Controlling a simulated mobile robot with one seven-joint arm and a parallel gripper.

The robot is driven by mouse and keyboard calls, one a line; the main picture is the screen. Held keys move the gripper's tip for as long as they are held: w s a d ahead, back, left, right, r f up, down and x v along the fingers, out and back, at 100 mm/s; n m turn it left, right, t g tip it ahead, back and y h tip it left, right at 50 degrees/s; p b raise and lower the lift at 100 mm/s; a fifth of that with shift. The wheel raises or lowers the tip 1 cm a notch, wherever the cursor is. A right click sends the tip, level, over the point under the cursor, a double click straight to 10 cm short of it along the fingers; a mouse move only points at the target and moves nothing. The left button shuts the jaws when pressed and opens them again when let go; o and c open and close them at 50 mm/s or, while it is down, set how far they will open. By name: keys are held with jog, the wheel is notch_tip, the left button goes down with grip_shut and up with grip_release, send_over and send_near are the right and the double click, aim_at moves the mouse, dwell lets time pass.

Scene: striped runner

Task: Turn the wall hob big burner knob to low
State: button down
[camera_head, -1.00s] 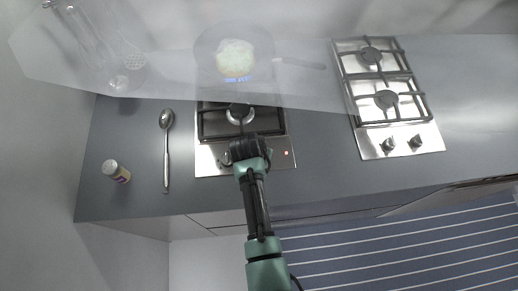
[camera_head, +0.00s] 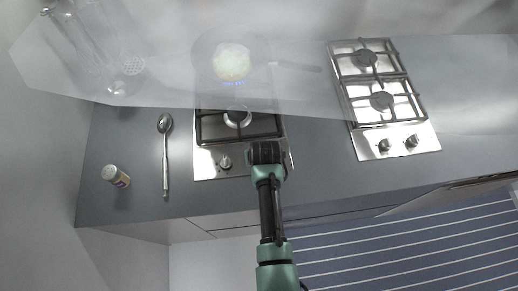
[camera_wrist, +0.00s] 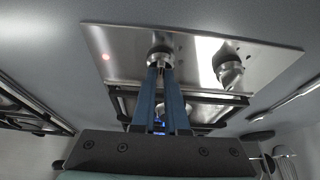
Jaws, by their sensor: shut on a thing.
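The wall hob (camera_head: 208,168), a steel two-burner hob on the left, has two knobs along its front edge. My gripper (camera_head: 264,150) is over its right-hand knob, which it hides in the head view. In the wrist view, my gripper's blue fingers (camera_wrist: 161,78) are shut on this knob (camera_wrist: 160,57). The other knob (camera_head: 225,162) stands free; it also shows in the wrist view (camera_wrist: 229,70). A red light (camera_wrist: 106,57) glows on the panel. Blue flame (camera_head: 236,83) shows at the rear burner, under a pan (camera_head: 205,65). The front burner (camera_head: 237,117) is bare.
A second hob (camera_head: 368,146) with two knobs lies to the right. A spoon (camera_head: 165,165) and a small jar (camera_head: 116,176) lie left of the wall hob. A translucent hood (camera_head: 150,85) overhangs the back. The counter between the hobs is clear.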

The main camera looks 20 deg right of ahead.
jog(key=c, duration=0.9)
grip_release()
jog(key=b+v, duration=0.1)
jog(key=v, duration=1.2)
